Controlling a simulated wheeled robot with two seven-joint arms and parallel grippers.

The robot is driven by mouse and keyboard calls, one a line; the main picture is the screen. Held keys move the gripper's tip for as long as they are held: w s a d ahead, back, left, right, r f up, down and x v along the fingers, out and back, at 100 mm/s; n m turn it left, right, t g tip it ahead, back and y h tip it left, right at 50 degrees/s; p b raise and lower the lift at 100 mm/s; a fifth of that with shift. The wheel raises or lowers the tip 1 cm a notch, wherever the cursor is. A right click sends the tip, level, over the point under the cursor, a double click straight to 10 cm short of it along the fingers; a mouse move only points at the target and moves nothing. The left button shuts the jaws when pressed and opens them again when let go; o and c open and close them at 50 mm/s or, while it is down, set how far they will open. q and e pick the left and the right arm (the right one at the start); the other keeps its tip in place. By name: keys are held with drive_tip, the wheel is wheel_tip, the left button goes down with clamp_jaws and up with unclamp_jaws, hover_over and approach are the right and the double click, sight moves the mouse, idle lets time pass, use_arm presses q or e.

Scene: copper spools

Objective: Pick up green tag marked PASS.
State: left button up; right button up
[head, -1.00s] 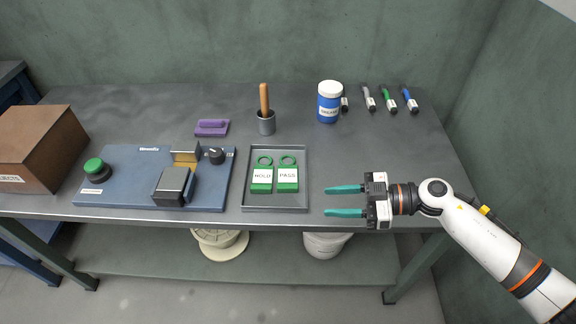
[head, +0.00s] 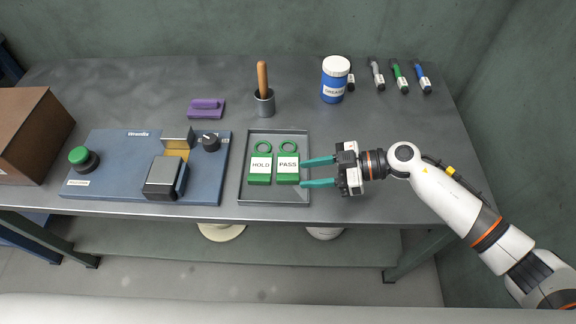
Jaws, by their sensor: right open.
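The green tag marked PASS (head: 287,167) lies in a grey tray (head: 273,200), to the right of a green tag marked HOLD (head: 261,167). Each tag has a ring at its far end and a white label. My right gripper (head: 303,172) comes in from the right, over the tray's right edge. Its two teal fingers are apart and point left, with the tips beside the right edge of the PASS tag. I cannot tell whether they touch it. Nothing is held. My left gripper does not show.
A blue fixture (head: 140,170) with a green button is left of the tray. A brown box (head: 28,135) is far left.

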sight(288, 177)
drive_tip(key=x, duration=0.4)
drive_tip(key=shift+w+a+f, duration=0.1)
drive_tip(key=shift+a+f, duration=0.15)
drive_tip(key=shift+f, duration=0.1)
clamp_jaws()
